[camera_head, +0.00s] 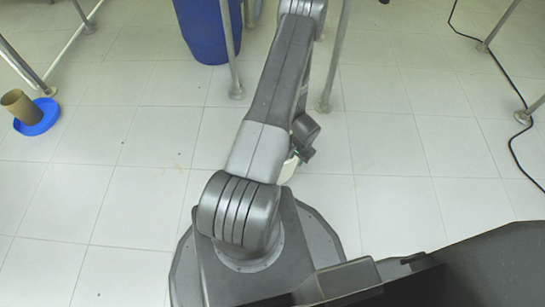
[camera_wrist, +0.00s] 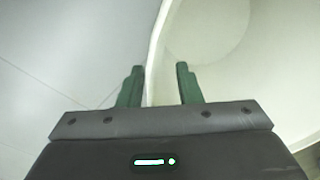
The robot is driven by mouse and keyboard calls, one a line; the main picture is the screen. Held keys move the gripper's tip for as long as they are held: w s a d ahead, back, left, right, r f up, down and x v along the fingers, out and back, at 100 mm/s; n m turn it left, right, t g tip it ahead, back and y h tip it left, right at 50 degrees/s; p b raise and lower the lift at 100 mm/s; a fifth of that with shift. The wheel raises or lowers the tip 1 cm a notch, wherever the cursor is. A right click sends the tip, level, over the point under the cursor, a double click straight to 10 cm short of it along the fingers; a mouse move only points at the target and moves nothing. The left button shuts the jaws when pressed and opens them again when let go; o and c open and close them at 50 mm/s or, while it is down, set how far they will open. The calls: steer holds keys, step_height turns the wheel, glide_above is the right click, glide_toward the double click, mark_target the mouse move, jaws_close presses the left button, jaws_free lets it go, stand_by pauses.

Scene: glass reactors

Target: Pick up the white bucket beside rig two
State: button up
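The white bucket (camera_head: 287,171) is mostly hidden behind my arm in the head view; a small pale part shows beside the arm. In the wrist view its rim (camera_wrist: 154,50) runs up between my two green fingers, with the pale inside (camera_wrist: 225,85) of the bucket to the right and floor to the left. My gripper (camera_wrist: 160,75) is open, with a gap between each finger and the rim. How deep the fingers reach over the rim, I cannot tell. In the head view my gripper is largely hidden by the arm.
A blue barrel (camera_head: 207,30) stands at the top among metal legs (camera_head: 232,60). A blue lid or dish with a brown cylinder (camera_head: 20,105) lies at the left. A black cable (camera_head: 512,140) runs along the floor at right.

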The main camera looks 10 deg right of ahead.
steer(key=shift+f, duration=0.7)
steer(key=shift+c, duration=0.4)
jaws_close()
stand_by(0.5)
